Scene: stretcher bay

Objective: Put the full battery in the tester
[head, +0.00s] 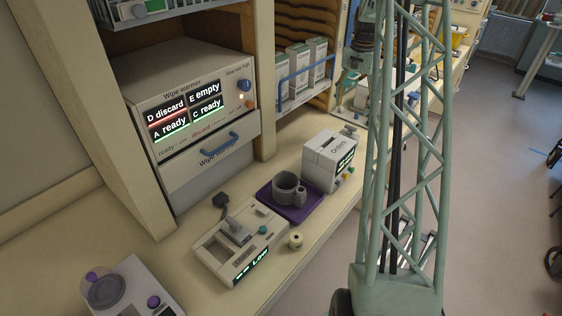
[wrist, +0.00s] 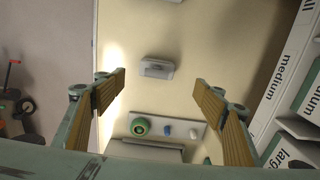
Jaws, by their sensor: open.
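In the head view, a boxy cream device (head: 225,262) with a lit "Low" display stands on the counter; it may be the tester. A grey part with an upright stem (head: 238,230) sits in its top. A small cream cylinder (head: 296,241) stands beside it. I cannot tell which thing is the full battery. In the wrist view my gripper (wrist: 161,82) is open, with nothing between its wood-coloured pads. Beyond the fingers, a small grey block (wrist: 157,68) lies on the counter, apart from them; I cannot tell what it is.
A purple tray (head: 272,207) holds a grey cup (head: 287,187). A grey-white box (head: 328,162) stands behind it, near the wipe warmer (head: 192,110). In the wrist view, a panel has a green knob (wrist: 140,127); cartons marked "medium" (wrist: 291,63) are at right. My lattice column hides part of the counter.

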